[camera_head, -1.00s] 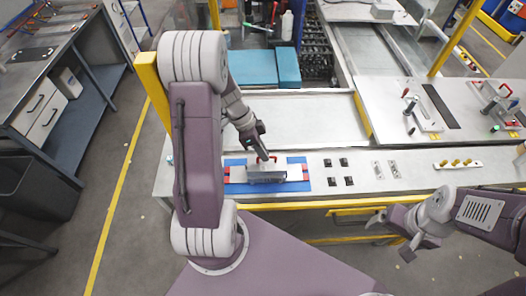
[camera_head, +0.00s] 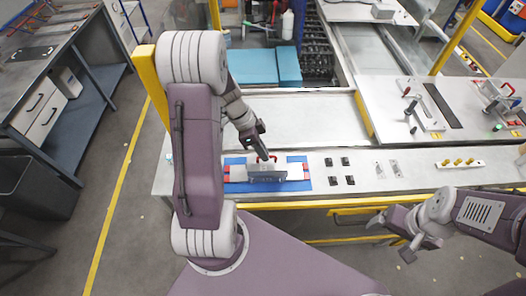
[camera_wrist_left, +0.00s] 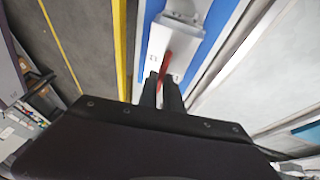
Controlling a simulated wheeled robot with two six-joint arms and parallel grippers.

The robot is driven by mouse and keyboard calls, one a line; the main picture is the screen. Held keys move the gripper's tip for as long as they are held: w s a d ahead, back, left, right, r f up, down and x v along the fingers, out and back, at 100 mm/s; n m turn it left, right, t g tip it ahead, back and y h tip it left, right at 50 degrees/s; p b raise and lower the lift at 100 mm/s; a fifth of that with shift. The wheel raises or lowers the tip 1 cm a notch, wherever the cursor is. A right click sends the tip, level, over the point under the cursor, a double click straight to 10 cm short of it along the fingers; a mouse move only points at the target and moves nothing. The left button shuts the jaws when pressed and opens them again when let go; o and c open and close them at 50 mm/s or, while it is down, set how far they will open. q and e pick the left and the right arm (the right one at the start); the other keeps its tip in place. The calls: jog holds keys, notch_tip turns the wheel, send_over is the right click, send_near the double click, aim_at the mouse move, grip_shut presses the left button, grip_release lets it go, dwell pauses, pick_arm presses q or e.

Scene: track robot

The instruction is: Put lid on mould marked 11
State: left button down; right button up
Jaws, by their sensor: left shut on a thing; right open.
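My left gripper (camera_head: 261,154) is shut on a red handle, which also shows between its fingers in the left wrist view (camera_wrist_left: 167,65). The handle is at a pale lid plate (camera_head: 296,173) over a blue mat (camera_head: 236,161) on the bench. A grey metal block (camera_head: 267,175) lies at the plate's middle front; a grey part also shows at the top of the left wrist view (camera_wrist_left: 180,20). Red pieces show at both ends. My right gripper (camera_head: 396,236) is open and empty, before the bench.
Several small black blocks (camera_head: 345,161) and metal plates (camera_head: 396,168) lie right of the mat. A white strip with yellow knobs (camera_head: 458,163) lies further right. A red-handled clamp fixture (camera_head: 426,110) stands behind. A yellow rail (camera_head: 350,202) edges the bench.

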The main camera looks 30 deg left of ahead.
pick_arm(q)
jog(key=shift+f, duration=0.15)
jog(key=shift+f+b, duration=0.1)
jog(key=shift+b, duration=0.25)
jog(key=shift+f+b, duration=0.3)
jog(key=shift+b, duration=0.2)
jog(key=shift+f+b, duration=0.25)
jog(key=shift+b, duration=0.05)
dwell(0.4)
jog(key=c, duration=1.4)
grip_release()
jog(key=shift+c, duration=0.2)
